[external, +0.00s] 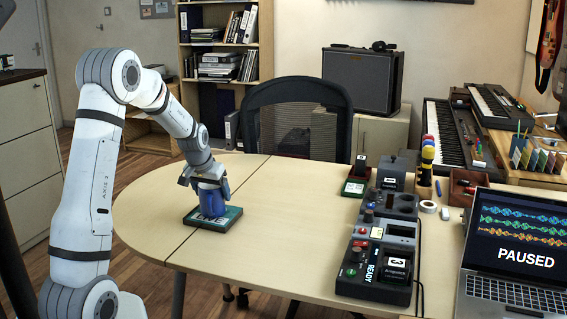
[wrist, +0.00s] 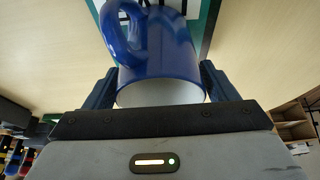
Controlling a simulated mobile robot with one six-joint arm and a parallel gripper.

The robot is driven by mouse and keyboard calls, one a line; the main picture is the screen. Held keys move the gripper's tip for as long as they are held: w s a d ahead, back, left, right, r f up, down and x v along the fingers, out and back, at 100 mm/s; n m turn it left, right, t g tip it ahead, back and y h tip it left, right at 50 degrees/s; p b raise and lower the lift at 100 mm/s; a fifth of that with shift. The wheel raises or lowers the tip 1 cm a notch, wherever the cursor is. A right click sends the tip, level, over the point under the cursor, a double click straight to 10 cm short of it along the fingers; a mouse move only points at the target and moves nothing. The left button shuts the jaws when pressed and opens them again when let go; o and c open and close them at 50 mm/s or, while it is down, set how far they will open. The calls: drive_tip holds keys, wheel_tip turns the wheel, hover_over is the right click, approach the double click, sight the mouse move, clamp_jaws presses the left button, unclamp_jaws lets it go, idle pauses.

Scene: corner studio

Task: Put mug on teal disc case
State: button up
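The blue mug (external: 211,203) is upright over the teal disc case (external: 229,218), and its base appears to rest on it. In the wrist view the mug (wrist: 165,50) shows its pale inside and its handle at the upper left. The teal case (wrist: 209,22) shows behind the mug, partly hidden by it. My gripper (external: 207,187) is above the case with its fingers down around the mug. In the wrist view the fingers of my gripper (wrist: 158,85) lie against both sides of the mug, with no clear gap.
The case lies on the pale table (external: 270,225) near the seam, with free surface around it. Control boxes (external: 385,235) stand on the right side, next to a laptop (external: 515,255). A black chair (external: 295,120) is behind the table.

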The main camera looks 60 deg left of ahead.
drive_tip(key=shift+o, duration=1.3)
drive_tip(key=shift+r, duration=0.1)
